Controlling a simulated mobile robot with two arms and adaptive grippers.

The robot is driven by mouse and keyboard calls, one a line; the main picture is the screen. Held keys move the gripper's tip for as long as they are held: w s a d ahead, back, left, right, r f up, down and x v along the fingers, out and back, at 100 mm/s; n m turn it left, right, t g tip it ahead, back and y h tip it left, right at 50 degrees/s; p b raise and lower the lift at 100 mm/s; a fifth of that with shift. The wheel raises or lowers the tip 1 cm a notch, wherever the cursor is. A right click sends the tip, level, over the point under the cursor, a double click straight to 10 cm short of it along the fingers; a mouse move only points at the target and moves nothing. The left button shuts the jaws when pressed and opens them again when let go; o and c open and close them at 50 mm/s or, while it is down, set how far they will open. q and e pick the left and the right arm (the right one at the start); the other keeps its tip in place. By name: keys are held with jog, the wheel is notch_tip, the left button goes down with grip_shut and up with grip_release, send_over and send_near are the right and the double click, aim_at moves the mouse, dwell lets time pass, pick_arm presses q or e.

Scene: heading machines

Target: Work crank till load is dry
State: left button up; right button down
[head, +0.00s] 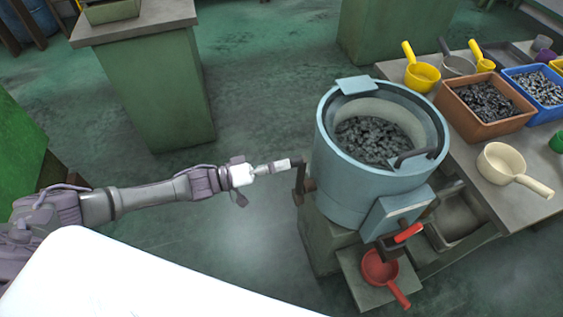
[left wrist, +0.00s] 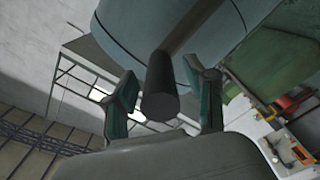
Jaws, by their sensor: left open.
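A blue-grey round drum machine (head: 345,190) stands right of centre in the head view, open at the top. A load of dark small pieces (head: 373,141) lies inside; its wetness cannot be told. My left gripper (head: 257,170) is open at the handle's free end. In the left wrist view, the dark round handle end (left wrist: 160,95) lies between the two spread fingers, with gaps on both sides. My right gripper is out of view.
A red-handled lever (head: 408,233) is on the drum's front, above a red pan (head: 379,267). A table at right holds a brown bin (head: 488,127), a blue bin (head: 520,76) and several scoops. A green cabinet (head: 155,95) stands behind my arm.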

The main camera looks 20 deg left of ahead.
pick_arm(q)
jog(key=shift+w+d, duration=0.25)
jog(key=shift+d, duration=0.05)
jog(key=shift+c, duration=0.4)
grip_shut()
